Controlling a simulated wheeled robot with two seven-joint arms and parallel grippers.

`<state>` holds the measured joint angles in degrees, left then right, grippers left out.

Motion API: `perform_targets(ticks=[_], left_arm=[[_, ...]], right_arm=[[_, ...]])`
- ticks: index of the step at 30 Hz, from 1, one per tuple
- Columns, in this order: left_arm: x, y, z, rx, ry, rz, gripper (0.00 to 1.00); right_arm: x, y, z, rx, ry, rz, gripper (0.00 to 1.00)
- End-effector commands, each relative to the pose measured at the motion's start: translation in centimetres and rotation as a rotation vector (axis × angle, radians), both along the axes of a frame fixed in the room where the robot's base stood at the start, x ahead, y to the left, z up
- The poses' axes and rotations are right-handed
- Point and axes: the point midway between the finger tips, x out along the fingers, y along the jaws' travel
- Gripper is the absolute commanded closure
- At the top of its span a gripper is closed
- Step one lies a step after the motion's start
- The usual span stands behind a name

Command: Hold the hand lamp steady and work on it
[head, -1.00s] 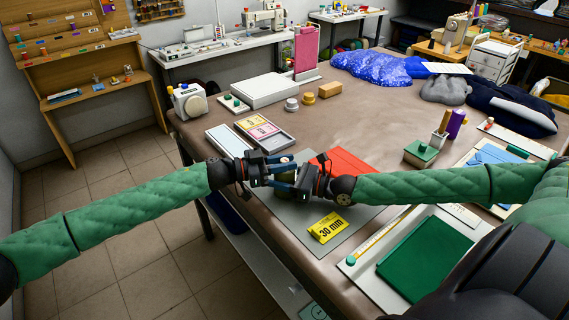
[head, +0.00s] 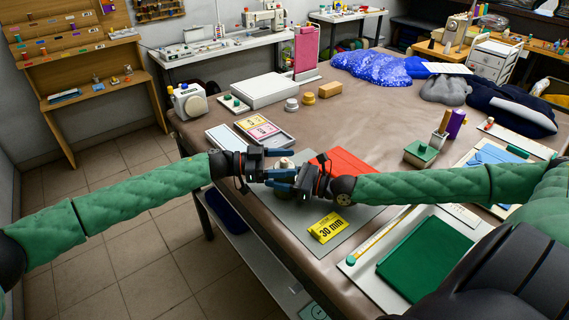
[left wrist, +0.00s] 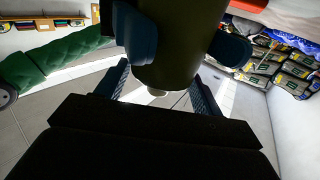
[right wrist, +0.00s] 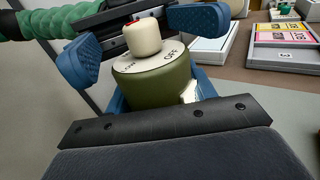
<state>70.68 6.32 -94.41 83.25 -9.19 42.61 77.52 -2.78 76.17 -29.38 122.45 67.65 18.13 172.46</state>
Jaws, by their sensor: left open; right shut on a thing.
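The hand lamp (right wrist: 152,82) is an olive-green cylinder with a pale top marked OFF and a cream knob (right wrist: 142,38) with a red tip. My right gripper (head: 300,176) is shut on its body above the table's near left edge. My left gripper (head: 280,165) is open at the knob end. In the right wrist view its blue fingertips (right wrist: 140,42) stand on either side of the knob, apart from it. The left wrist view shows the olive body (left wrist: 170,45) close ahead, beyond my open fingers. In the head view the grippers hide most of the lamp.
A tray with coloured cards (head: 282,142) and a white box (head: 262,92) stand behind. The brown tabletop (head: 365,115) has free room in its middle.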

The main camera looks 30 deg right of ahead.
Motion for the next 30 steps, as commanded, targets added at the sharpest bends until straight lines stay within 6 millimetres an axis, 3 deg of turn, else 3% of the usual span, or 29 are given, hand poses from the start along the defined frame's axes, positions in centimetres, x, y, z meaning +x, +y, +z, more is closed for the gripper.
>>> perform_targets(ticks=[17, 30], left_arm=[[0.0, 0.0, 0.0, 0.0, 0.0, 0.0, 0.33], [1.1, 1.9, 0.0, 0.0, 0.0, 0.0, 0.33]], right_arm=[[0.0, 0.0, 0.0, -0.001, 0.001, -0.001, 0.67], [0.0, 0.0, 0.0, -0.001, 0.001, -0.001, 0.67]])
